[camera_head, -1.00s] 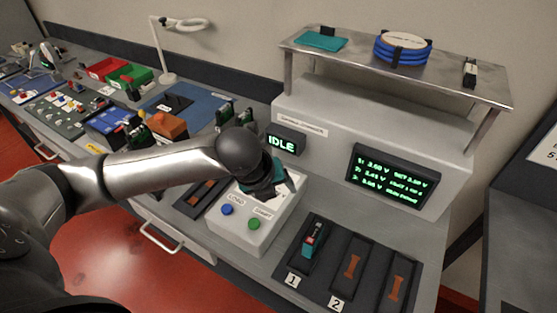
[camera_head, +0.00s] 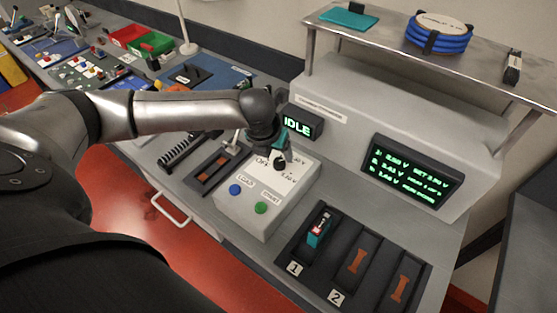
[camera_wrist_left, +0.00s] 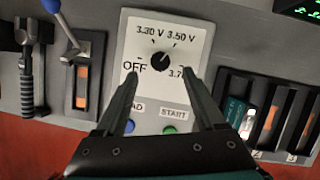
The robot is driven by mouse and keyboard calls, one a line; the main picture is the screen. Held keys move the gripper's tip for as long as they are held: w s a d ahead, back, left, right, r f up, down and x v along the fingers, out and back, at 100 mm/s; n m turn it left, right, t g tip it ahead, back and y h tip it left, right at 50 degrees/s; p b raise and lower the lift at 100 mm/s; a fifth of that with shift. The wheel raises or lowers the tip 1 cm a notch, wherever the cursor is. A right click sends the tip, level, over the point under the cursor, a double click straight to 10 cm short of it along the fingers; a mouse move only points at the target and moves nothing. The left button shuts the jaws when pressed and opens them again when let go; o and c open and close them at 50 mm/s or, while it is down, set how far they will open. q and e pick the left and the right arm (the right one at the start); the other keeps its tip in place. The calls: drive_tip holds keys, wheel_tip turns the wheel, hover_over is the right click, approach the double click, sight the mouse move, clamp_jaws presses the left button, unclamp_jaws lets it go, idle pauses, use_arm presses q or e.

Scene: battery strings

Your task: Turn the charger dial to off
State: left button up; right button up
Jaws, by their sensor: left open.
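The charger dial is a small black knob (camera_head: 281,163) on the sloping white face of the control box (camera_head: 238,206). In the left wrist view the knob (camera_wrist_left: 160,62) sits between OFF at lower left, 3.30 V and 3.50 V above, and a partly hidden 3.7 mark at right. A light mark on the knob seems to point up and right, toward 3.50 V. My left gripper (camera_head: 280,150) is above and beside the knob. In the wrist view its two fingers (camera_wrist_left: 162,77) are open, one on each side, with nothing between them touching the knob. My right gripper is not in view.
A blue button (camera_head: 235,189) and a green START button (camera_head: 261,208) sit below the dial. An IDLE display (camera_head: 297,124) stands behind it. A teal cell (camera_head: 319,228) lies in bay 1; the neighbouring bays look empty. A metal shelf (camera_head: 400,52) overhangs the back.

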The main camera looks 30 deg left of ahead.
sight(279, 162)
use_arm(q)
drive_tip(key=shift+b+x, duration=0.35)
drive_tip(key=shift+x, duration=2.6)
drive_tip(key=shift+c, duration=0.3)
clamp_jaws()
